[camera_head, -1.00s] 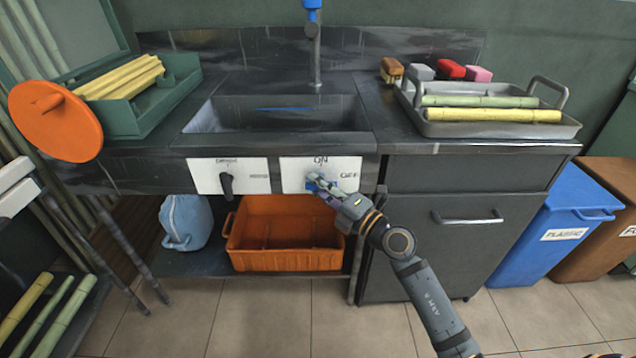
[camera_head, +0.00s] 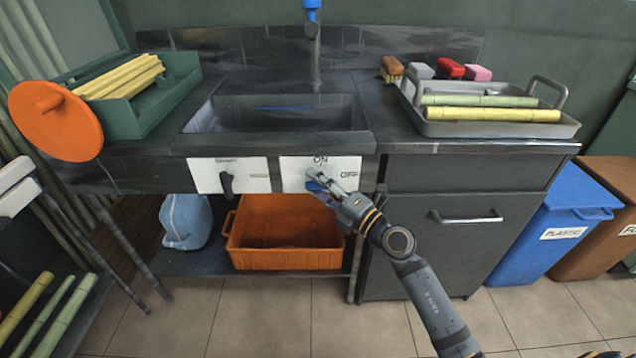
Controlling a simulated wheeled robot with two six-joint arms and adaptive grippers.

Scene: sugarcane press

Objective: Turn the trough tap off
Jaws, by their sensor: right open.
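A white panel (camera_head: 292,173) on the front of the trough bench reads ON at the top and OFF at the right. My right gripper (camera_head: 321,184) is in front of this panel, open, with its fingers below the ON label. The fingers cover the middle of the panel, so the tap handle and its angle cannot be made out. A bit of blue shows between the fingers; I cannot tell whether it belongs to the handle. The grey trough (camera_head: 275,125) lies above, with an upright spout pipe (camera_head: 315,60) behind it. My left gripper is not in view.
A second white panel with a black knob (camera_head: 226,185) is to the left. A drawer cabinet (camera_head: 440,250) is at the right, under a tray (camera_head: 480,130) of cane.

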